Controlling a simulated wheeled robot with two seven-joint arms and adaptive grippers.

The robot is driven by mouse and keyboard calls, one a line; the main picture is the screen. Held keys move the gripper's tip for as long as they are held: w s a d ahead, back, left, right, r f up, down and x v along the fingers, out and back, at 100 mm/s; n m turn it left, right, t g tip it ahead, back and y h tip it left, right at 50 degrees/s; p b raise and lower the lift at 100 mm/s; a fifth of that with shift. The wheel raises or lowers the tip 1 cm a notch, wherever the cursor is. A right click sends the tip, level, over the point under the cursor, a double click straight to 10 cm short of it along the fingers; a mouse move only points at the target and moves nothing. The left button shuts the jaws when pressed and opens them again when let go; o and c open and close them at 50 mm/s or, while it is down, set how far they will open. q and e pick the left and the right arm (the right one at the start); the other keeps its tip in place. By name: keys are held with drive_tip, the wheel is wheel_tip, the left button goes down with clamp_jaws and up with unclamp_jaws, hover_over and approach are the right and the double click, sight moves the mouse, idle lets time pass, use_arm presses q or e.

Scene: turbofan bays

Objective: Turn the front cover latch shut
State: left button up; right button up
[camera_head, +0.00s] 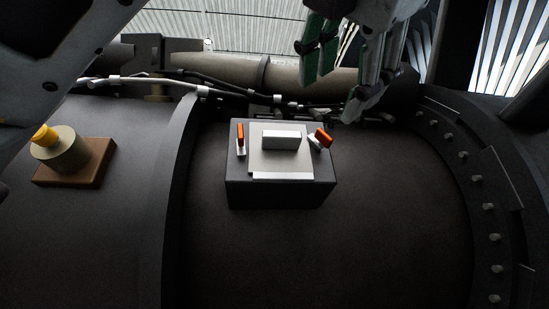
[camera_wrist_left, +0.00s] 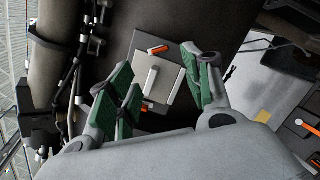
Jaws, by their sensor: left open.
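A dark box (camera_head: 280,193) has a pale cover (camera_head: 259,166) with a raised white handle (camera_head: 281,140). An orange left latch (camera_head: 240,133) stands nearly straight along the cover's edge. An orange right latch (camera_head: 323,137) sits turned at a slant on the opposite edge. In the left wrist view the slanted latch (camera_wrist_left: 158,50) is clear, while the other latch (camera_wrist_left: 147,107) is partly hidden by a finger. My left gripper (camera_head: 343,88) is open and empty, up and to the right of the box. In the wrist view its fingers (camera_wrist_left: 163,75) straddle the cover without visible contact. My right gripper is out of view.
A brown block (camera_head: 75,176) with a round, yellow-topped knob (camera_head: 58,147) sits at the left. A large pipe (camera_head: 300,75) and cables run behind the box. A bolted flange (camera_head: 475,180) curves along the right. The dark surface in front is clear.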

sight(325, 134)
use_arm(q)
drive_tip(key=shift+p+x, duration=1.45)
drive_tip(key=shift+x, duration=3.95)
drive_tip(key=shift+r, duration=0.1)
drive_tip(key=shift+c, duration=0.4)
drive_tip(key=c, duration=0.9)
